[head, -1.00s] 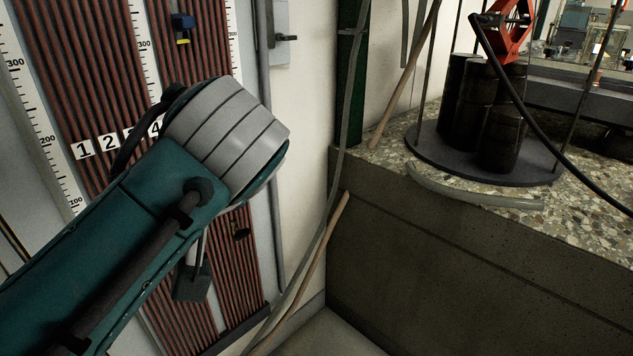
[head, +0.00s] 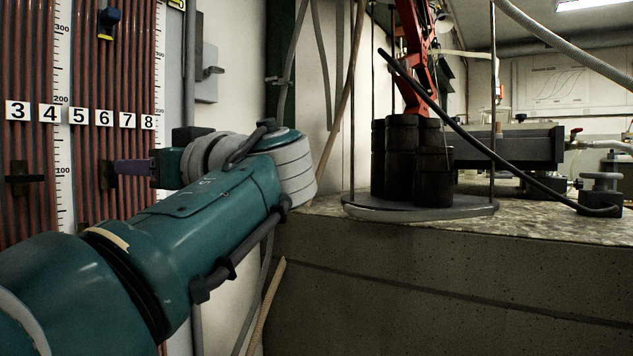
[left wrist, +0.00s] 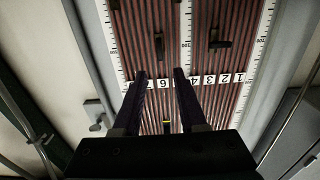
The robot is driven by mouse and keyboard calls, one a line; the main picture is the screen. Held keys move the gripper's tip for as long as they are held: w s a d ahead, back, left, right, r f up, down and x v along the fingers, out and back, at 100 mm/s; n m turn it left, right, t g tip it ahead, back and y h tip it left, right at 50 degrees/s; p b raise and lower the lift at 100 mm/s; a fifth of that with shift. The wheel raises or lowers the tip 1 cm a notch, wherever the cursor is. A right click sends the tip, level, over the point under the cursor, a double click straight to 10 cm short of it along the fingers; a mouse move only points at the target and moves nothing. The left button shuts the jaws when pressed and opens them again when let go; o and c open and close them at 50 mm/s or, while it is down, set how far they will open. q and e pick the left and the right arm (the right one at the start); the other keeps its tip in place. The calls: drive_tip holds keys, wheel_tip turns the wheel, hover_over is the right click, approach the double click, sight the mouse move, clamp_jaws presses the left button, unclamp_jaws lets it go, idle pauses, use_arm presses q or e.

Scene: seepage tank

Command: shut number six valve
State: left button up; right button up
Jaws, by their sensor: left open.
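The number 6 label (head: 104,117) is on the board of reddish-brown tubes, between labels 5 and 7. Above it is a small dark blue fitting (head: 107,22) with a yellowish lower edge. A dark handle (left wrist: 158,45) shows in the left wrist view beyond the fingertips; in the head view my gripper partly covers that area. I cannot tell which fitting is number six valve. My left gripper (head: 128,168) is in front of the tubes below the labels. In the left wrist view its dark fingers (left wrist: 160,74) are apart with nothing held between them. My right gripper is out of view.
Another dark handle (head: 22,178) is on the tubes at the left. A grey wall box (head: 206,75) with a lever is right of the board.

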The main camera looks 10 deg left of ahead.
sight(113, 175)
use_arm(q)
drive_tip(key=b+x, duration=0.2)
drive_tip(key=x, duration=0.5)
drive_tip(key=shift+a, duration=0.3)
drive_tip(key=shift+w, duration=0.1)
clamp_jaws()
